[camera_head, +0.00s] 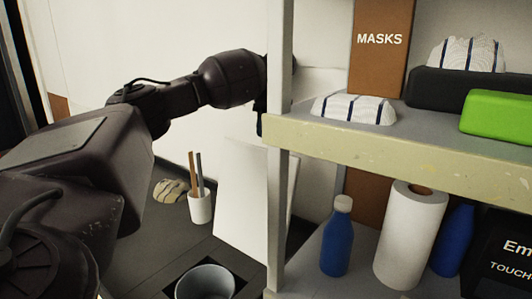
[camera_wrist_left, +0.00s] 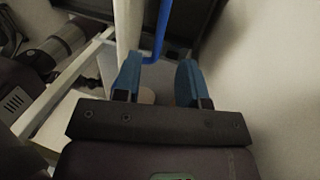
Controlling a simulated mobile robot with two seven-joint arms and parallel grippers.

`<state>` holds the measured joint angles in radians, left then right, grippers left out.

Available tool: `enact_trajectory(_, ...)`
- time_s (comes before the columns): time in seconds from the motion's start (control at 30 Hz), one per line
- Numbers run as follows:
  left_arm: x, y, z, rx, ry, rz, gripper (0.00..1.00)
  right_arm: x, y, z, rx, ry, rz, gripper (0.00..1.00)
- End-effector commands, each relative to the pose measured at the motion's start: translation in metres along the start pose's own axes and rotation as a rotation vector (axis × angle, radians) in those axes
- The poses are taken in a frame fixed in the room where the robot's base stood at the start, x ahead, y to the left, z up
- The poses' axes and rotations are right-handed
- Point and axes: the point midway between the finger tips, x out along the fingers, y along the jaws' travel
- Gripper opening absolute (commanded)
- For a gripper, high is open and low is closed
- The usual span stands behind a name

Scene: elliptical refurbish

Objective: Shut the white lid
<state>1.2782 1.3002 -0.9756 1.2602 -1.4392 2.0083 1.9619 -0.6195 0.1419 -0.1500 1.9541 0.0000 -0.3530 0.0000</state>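A white flat panel (camera_head: 240,195), which looks like the lid, stands raised and tilted beside the shelf post in the head view. Its right part is partly hidden by the post. My left arm reaches in from the left above the panel, and its gripper is mostly hidden behind the post. In the left wrist view my left gripper (camera_wrist_left: 158,82) has its two blue fingers apart, with nothing visibly clamped between them. A pale upright edge (camera_wrist_left: 128,25) and a blue rod (camera_wrist_left: 158,35) lie just beyond the fingers; I cannot tell whether they touch. My right gripper is not in view.
A round container (camera_head: 205,282) sits in the dark counter at the bottom. A white cup (camera_head: 200,208) with sticks and a beige lump (camera_head: 170,190) stand behind it. The shelf post (camera_head: 278,200) and shelf edge (camera_head: 400,150) are close to my arm. A blue bottle (camera_head: 337,240) and paper roll (camera_head: 410,240) stand on the lower shelf.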

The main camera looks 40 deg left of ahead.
Motion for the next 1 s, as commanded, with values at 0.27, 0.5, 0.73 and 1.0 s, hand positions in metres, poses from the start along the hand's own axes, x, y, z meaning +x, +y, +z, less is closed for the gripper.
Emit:
enact_trajectory(0.27,0.040,0.001,0.001,-0.001,-0.001,0.002,0.38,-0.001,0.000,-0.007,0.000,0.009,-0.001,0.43)
enact_trajectory(0.5,0.057,0.000,0.000,0.000,0.000,0.001,0.38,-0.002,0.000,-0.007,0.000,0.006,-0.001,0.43)
enact_trajectory(0.73,0.059,0.000,0.000,0.001,0.001,-0.001,0.38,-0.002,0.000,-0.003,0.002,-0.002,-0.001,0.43)
enact_trajectory(1.0,0.059,0.000,0.000,0.000,0.001,-0.001,0.09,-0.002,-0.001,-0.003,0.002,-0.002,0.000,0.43)
